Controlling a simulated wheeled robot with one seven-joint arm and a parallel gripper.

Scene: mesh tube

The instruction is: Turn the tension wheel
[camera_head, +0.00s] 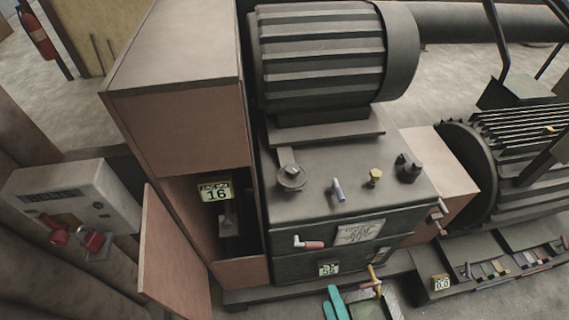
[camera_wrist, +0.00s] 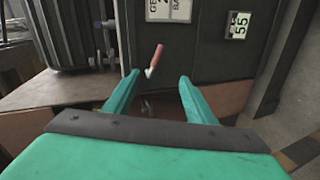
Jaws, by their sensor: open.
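No part is legibly marked as the tension wheel. A small crank with a red grip (camera_head: 314,245) sits on the front of the dark machine box; its red grip also shows in the wrist view (camera_wrist: 155,56). A round grey wheel-like knob (camera_head: 291,178) sits on top of the same box. My gripper (camera_head: 332,296), with teal fingers, is low in front of the box. In the wrist view my gripper (camera_wrist: 160,80) is open and empty. The crank appears beyond the gap between the fingertips, apart from them.
A label plate (camera_head: 360,232) and a small number display (camera_head: 328,269) are on the box front. An open cabinet door (camera_head: 172,260) juts out at left. A wall box (camera_head: 75,205) has red handles.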

